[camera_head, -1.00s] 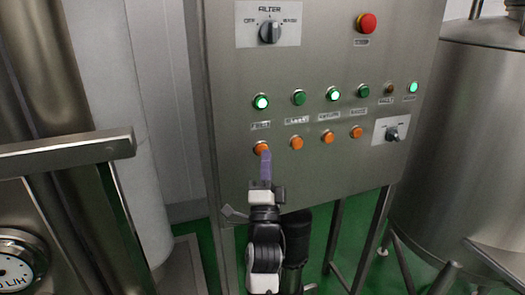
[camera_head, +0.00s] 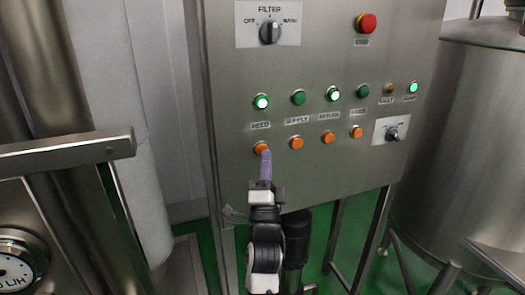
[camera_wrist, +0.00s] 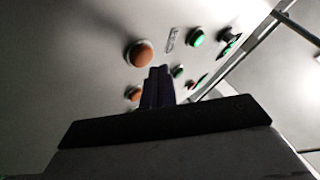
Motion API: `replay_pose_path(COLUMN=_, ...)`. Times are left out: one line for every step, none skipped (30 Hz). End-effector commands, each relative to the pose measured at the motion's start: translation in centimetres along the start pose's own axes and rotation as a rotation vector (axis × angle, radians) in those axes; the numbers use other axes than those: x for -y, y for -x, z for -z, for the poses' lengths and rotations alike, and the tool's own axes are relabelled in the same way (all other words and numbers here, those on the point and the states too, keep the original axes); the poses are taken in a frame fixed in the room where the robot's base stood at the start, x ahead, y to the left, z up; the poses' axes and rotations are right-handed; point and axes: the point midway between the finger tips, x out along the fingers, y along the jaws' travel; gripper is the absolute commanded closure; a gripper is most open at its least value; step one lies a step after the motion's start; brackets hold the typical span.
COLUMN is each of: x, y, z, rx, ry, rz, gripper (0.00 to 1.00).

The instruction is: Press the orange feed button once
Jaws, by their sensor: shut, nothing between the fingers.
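The orange feed button (camera_head: 260,147) is the leftmost of the orange buttons on the steel panel, below the FEED label and a lit green button. My gripper (camera_head: 266,154) points up at the panel with its purple fingers together and nothing between them. The fingertips overlap the lower right edge of the feed button in the head view; I cannot tell whether they touch it. In the wrist view my gripper (camera_wrist: 158,70) shows as dark closed fingers beside orange buttons, and I cannot tell which of those is the feed button.
More orange buttons (camera_head: 296,143) sit to the right, under a row of green ones (camera_head: 298,98). A filter knob (camera_head: 270,31) and a red emergency button (camera_head: 366,23) are higher up. A steel tank (camera_head: 465,140) stands at the right, and a metal handle (camera_head: 65,152) at the left.

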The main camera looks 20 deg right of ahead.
Motion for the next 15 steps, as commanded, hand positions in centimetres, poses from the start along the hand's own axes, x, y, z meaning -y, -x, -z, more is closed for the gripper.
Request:
replay_pose_path(x=0.00, y=0.00, z=0.00, rx=0.000, ry=0.000, rz=0.000, gripper=1.00)
replay_pose_path(x=0.00, y=0.00, z=0.00, rx=0.000, ry=0.000, rz=0.000, gripper=1.00)
replay_pose_path(x=-0.01, y=-0.02, z=-0.01, rx=0.000, ry=0.000, rz=0.000, gripper=1.00)
replay_pose_path(x=-0.02, y=-0.04, z=-0.03, rx=0.000, ry=0.000, rz=0.000, gripper=1.00)
replay_pose_path(x=-0.04, y=-0.08, z=-0.06, rx=0.000, ry=0.000, rz=0.000, gripper=1.00)
replay_pose_path(x=-0.09, y=-0.15, z=-0.11, rx=0.000, ry=0.000, rz=0.000, gripper=1.00)
replay_pose_path(x=-0.14, y=-0.22, z=-0.17, rx=0.000, ry=0.000, rz=0.000, gripper=1.00)
replay_pose_path(x=-0.21, y=-0.29, z=-0.22, rx=0.001, ry=0.000, rz=0.000, gripper=1.00)
replay_pose_path(x=-0.30, y=-0.40, z=-0.31, rx=0.001, ry=0.000, rz=-0.001, gripper=1.00)
replay_pose_path(x=-0.36, y=-0.47, z=-0.37, rx=0.001, ry=0.000, rz=-0.001, gripper=1.00)
replay_pose_path(x=-0.40, y=-0.54, z=-0.41, rx=0.001, ry=0.000, rz=-0.001, gripper=1.00)
replay_pose_path(x=-0.43, y=-0.60, z=-0.45, rx=0.001, ry=0.000, rz=0.000, gripper=1.00)
replay_pose_path(x=-0.44, y=-0.61, z=-0.46, rx=0.001, ry=0.000, rz=0.000, gripper=1.00)
replay_pose_path(x=-0.44, y=-0.62, z=-0.47, rx=0.000, ry=0.000, rz=0.000, gripper=1.00)
replay_pose_path(x=-0.44, y=-0.61, z=-0.45, rx=0.000, ry=0.000, rz=0.000, gripper=1.00)
